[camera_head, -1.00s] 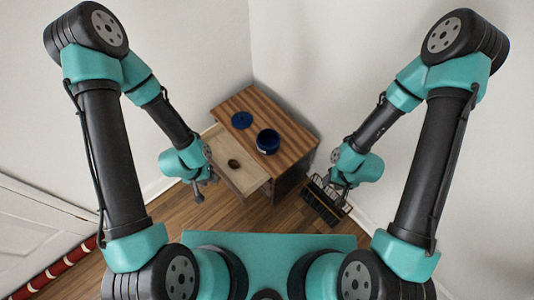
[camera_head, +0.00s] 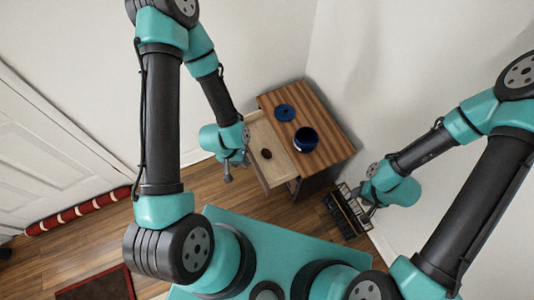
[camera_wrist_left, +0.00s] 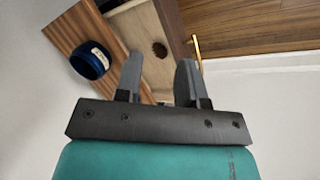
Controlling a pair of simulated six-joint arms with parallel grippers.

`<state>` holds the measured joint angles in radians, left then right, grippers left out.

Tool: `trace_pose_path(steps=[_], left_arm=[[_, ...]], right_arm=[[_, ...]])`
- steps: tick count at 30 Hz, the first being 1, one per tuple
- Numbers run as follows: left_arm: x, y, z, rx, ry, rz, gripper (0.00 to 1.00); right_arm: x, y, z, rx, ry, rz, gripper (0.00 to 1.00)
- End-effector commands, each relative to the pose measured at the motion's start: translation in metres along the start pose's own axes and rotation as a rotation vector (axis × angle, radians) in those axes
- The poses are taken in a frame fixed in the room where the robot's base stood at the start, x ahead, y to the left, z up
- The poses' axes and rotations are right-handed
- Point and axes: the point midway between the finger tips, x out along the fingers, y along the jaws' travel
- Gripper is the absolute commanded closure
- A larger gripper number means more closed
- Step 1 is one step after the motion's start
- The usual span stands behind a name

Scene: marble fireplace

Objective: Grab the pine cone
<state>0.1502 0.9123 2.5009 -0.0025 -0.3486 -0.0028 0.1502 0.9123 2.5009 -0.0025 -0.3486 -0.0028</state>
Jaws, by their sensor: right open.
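The pine cone (camera_head: 266,154) is a small dark brown lump lying in the open drawer (camera_head: 284,173) of a wooden cabinet. In the left wrist view the pine cone (camera_wrist_left: 159,48) shows beyond and between my fingers, on the pale drawer bottom. My left gripper (camera_head: 228,172) is beside the drawer's left side in the head view, apart from the cone. Its two fingers (camera_wrist_left: 160,75) are spread and empty. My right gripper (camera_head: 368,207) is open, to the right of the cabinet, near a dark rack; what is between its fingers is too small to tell.
A dark slatted rack (camera_head: 345,210) stands on the floor at right. A red roll (camera_head: 80,210) lies by the white door (camera_head: 60,140). Walls stand behind the cabinet.

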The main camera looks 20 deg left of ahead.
Motion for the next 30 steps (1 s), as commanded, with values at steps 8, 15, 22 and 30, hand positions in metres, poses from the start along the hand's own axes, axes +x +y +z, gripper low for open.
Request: trace_pose_path(steps=[8, 15, 22, 30], left_arm=[[0.0, 0.0, 0.0, 0.0, 0.0, 0.0, 0.64], [0.0, 0.0, 0.0, 0.0, 0.0, 0.0, 0.46], [0.0, 0.0, 0.0, 0.0, 0.0, 0.0, 0.24], [0.0003, -0.0015, -0.0009, -0.007, 0.002, -0.003, 0.23]], right_arm=[[0.0, 0.0, 0.0, 0.0, 0.0, 0.0, 0.57], [0.0, 0.0, 0.0, 0.0, 0.0, 0.0, 0.57], [0.0, 0.0, 0.0, 0.0, 0.0, 0.0, 0.57], [0.0, 0.0, 0.0, 0.0, 0.0, 0.0, 0.57]])
